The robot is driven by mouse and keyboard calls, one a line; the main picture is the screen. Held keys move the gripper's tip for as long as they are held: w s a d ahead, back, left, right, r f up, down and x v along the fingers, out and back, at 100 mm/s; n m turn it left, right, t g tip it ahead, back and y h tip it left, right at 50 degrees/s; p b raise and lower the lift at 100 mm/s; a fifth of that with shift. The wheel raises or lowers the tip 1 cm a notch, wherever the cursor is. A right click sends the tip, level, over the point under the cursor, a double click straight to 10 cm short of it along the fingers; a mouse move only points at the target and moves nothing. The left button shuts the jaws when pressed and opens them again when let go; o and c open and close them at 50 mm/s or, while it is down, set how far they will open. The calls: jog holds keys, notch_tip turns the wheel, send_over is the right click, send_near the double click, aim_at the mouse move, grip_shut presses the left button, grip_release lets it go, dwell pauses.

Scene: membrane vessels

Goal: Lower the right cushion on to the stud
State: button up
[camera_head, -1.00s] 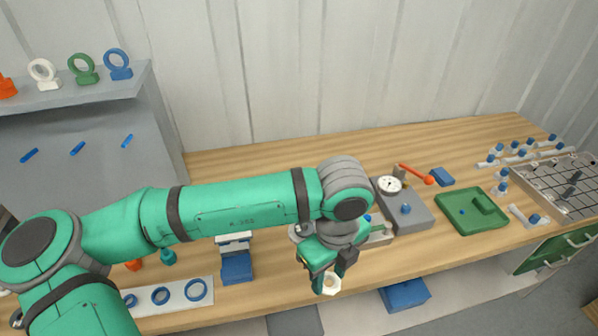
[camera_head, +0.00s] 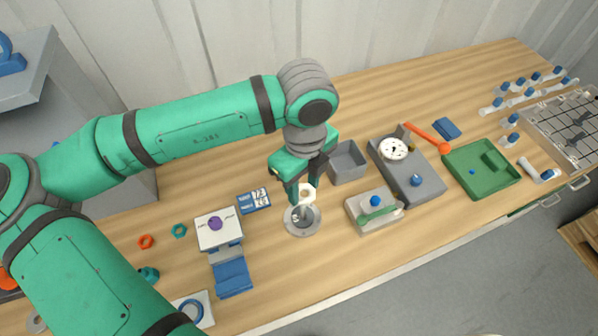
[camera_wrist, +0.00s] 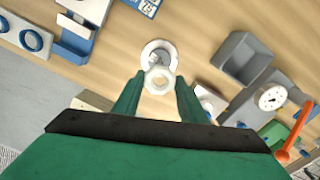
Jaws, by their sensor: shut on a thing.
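My gripper (camera_head: 301,190) is shut on a pale, ring-shaped cushion (camera_head: 308,193) with a hole through it. In the wrist view the cushion (camera_wrist: 158,80) sits between my two fingertips (camera_wrist: 158,90). Below it on the bench is a round metal base (camera_head: 303,222) with an upright stud (camera_head: 307,213) in its middle. The cushion is above this base and appears apart from it. In the wrist view the base (camera_wrist: 159,49) shows partly behind the cushion, and the cushion hides part of it. I cannot tell whether the hole is exactly over the stud.
A grey open bin (camera_head: 348,163) stands close to the right of my gripper. A white-topped stand (camera_head: 218,229) is at left.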

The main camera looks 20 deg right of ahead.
jog(key=shift+f, duration=4.25)
jog(key=o, duration=1.1)
notch_tip(320, 180, up, 11)
jog(key=shift+f, duration=0.15)
